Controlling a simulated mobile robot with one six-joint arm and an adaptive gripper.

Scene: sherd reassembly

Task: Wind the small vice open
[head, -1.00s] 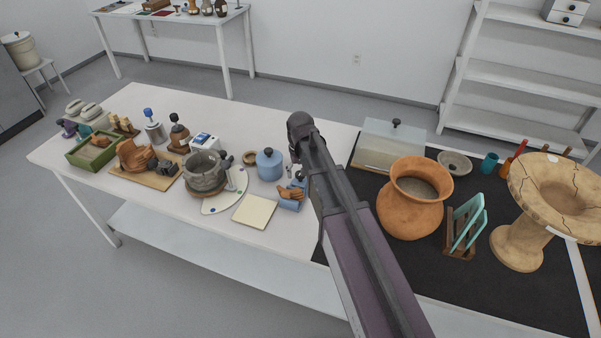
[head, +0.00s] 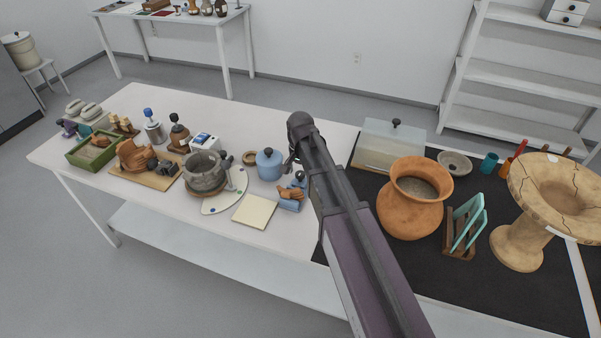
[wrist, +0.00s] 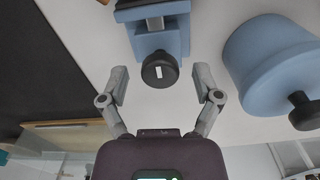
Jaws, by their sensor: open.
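The small blue vice (head: 289,205) stands on the white table just left of my arm, with orange-brown sherds showing at it. In the wrist view the vice (wrist: 171,42) is at the top centre, with its dark round knob (wrist: 160,71) facing me. A small white mark shows on the knob. My gripper (wrist: 160,77) is open and empty, one finger to each side of the knob, with a gap on both sides. I cannot tell how deep the knob sits between the fingertips. In the head view my arm hides most of the gripper (head: 291,163).
A blue lidded jar (head: 269,165) stands close to the vice; in the wrist view the jar (wrist: 265,65) is right of my gripper. A cream pad (head: 255,212) lies left of the vice. A large orange pot (head: 412,205) stands right of my arm on a black mat (head: 400,262).

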